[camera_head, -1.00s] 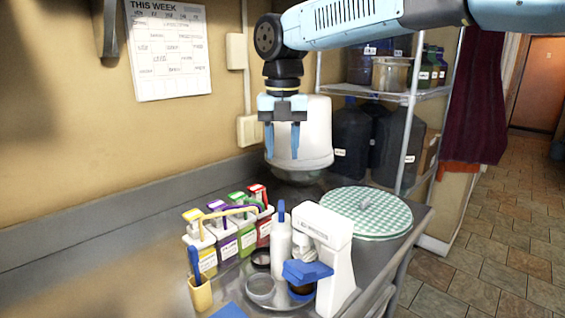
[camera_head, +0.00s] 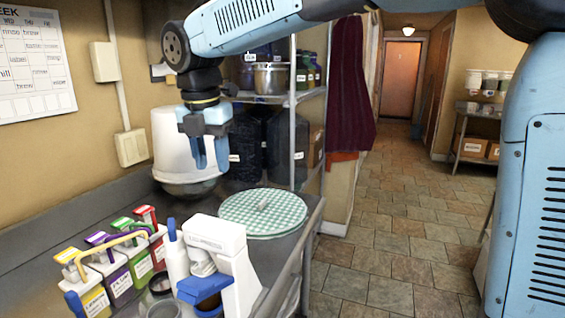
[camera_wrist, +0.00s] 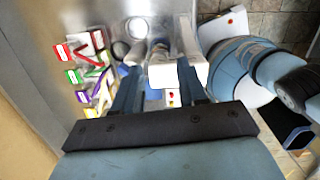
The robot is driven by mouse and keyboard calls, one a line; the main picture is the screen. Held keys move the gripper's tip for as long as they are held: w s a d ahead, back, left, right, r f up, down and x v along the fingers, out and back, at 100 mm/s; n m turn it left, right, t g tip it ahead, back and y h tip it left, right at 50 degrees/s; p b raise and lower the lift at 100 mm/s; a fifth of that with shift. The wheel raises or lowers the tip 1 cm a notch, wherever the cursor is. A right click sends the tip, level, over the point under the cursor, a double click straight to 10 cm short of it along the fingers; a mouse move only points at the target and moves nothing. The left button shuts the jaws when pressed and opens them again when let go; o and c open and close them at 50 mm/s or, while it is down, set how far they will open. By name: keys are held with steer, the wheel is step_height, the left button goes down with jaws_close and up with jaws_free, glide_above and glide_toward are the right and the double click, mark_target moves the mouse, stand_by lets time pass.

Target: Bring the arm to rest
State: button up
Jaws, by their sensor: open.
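My gripper (camera_head: 210,152) hangs from my blue arm (camera_head: 245,22) above the steel counter, fingers pointing down. In the head view it is in front of a white bucket-like container (camera_head: 165,135). The two fingers are apart with nothing between them. In the wrist view my gripper (camera_wrist: 158,95) is seen from above, its fingers spread over the counter, with a white upright device below.
Below stand the white device (camera_head: 222,245) with a blue part, coloured labelled bottles (camera_head: 137,262) and a green checked round lid (camera_head: 264,209). A wire shelf (camera_head: 302,97) holds dark jugs behind. Tiled floor (camera_head: 400,240) is clear to the right.

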steer(key=s+d+f+m+t, duration=0.1)
steer(key=s+d+m+t, duration=0.1)
steer(key=d+m, duration=1.8)
steer(key=s+d+f+m, duration=0.2)
steer(key=s+d+m, duration=0.1)
steer(key=d, duration=0.3)
steer(key=s+d+f+m+t, duration=0.1)
steer(key=s+d+m, duration=0.2)
steer(key=d+m, duration=0.2)
steer(key=s+d+f+m+t, duration=0.1)
steer(key=s+d+f+m, duration=0.1)
steer(key=s+d+m, duration=0.2)
steer(key=d+m, duration=0.1)
steer(key=d, duration=0.2)
steer(key=shift+d+f, duration=0.25)
steer(key=shift+f, duration=0.1)
